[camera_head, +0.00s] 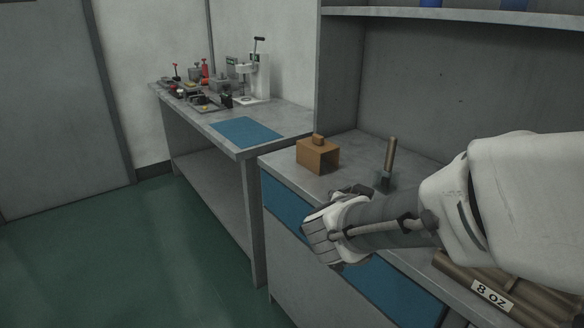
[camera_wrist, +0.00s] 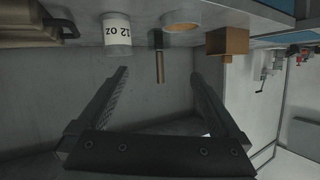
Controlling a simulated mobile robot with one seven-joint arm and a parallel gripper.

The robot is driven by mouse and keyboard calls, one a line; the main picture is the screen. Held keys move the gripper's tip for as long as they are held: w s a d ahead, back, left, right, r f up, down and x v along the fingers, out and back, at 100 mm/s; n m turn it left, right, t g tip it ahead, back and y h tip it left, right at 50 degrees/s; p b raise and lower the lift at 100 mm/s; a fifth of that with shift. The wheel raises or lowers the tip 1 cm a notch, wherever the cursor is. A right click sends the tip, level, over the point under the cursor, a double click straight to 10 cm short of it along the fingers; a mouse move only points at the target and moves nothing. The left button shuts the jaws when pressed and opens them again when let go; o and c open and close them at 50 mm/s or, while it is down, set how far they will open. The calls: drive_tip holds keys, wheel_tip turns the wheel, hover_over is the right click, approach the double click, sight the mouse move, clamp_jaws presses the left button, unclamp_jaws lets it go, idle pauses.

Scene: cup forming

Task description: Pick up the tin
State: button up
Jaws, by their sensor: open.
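In the wrist view the counter lies at the top and things hang down from it. A pale grey-white cylinder marked "12 oz" (camera_wrist: 117,42) shows at upper left. A round, pale-rimmed piece with a tan face (camera_wrist: 182,25) is right of it. One of these may be the tin; I cannot tell which. My gripper (camera_wrist: 160,74) is open, with nothing between its fingers. Its left fingertip appears just below the marked cylinder, apart from it in the picture. In the head view my arm hides both round things and most of my gripper.
A stick-handled tool (camera_head: 389,158) stands on the counter (camera_head: 350,145). A brown block with a knob (camera_head: 317,156) is left of it. A side table with a blue mat (camera_head: 246,132) and a press (camera_head: 255,78) stands beyond.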

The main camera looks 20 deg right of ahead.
drive_tip(key=d+f+g+p, duration=0.1)
drive_tip(key=d, duration=0.3)
drive_tip(key=d+f+m+g+h+p, duration=0.1)
drive_tip(key=d+f+p, duration=0.1)
drive_tip(key=d, duration=0.2)
drive_tip(key=w+d+f+h+p, duration=0.1)
drive_tip(key=d, duration=0.4)
drive_tip(key=shift+f+m+g, duration=0.3)
drive_tip(key=shift+g, duration=0.1)
drive_tip(key=b+x, duration=0.2)
drive_tip(key=x, duration=0.3)
drive_tip(key=shift+w, duration=0.1)
drive_tip(key=shift+w+d+b, duration=0.2)
drive_tip(key=shift+d+b, duration=0.15)
drive_tip(key=c, duration=1.4)
